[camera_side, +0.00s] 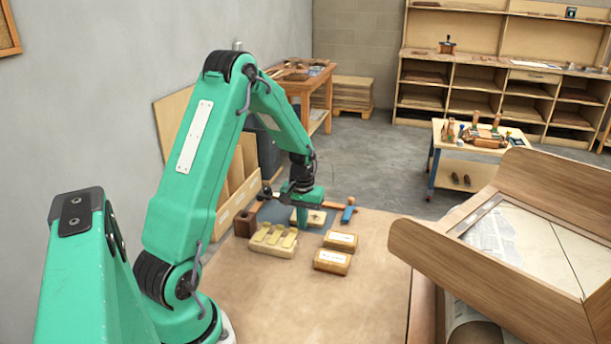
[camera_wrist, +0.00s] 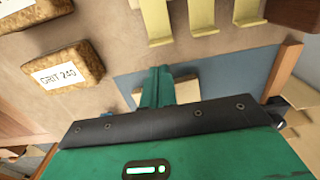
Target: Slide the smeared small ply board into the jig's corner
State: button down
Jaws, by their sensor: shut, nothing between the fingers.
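The small ply board (camera_side: 316,218) is a pale flat piece with a dark mark on its top. It lies on a blue-grey base (camera_side: 272,212), just under my gripper (camera_side: 304,223). In the wrist view the board (camera_wrist: 186,91) shows on both sides of my shut, empty fingers (camera_wrist: 158,76). I cannot tell if the tips touch it. A wooden strip (camera_wrist: 284,70) runs along the right edge of the blue base (camera_wrist: 245,66) in the wrist view, apart from the board. The corner itself is hidden behind my gripper body.
A pale grooved block (camera_side: 273,241) and two labelled sanding blocks (camera_side: 340,240) (camera_side: 332,261) stand on the near side. A dark brown block (camera_side: 244,223) stands at the left. A blue-headed tool (camera_side: 349,211) lies to the right. The front of the bench (camera_side: 300,305) is clear.

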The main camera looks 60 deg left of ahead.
jog(key=shift+f, duration=0.8)
jog(key=shift+r, duration=0.2)
dwell(0.5)
jog(key=shift+w+a, duration=0.15)
dwell(0.4)
jog(key=shift+w+a, duration=2.05)
jog(key=shift+s+d, duration=0.15)
jog(key=shift+s+d, duration=0.25)
jog(key=shift+r, duration=0.15)
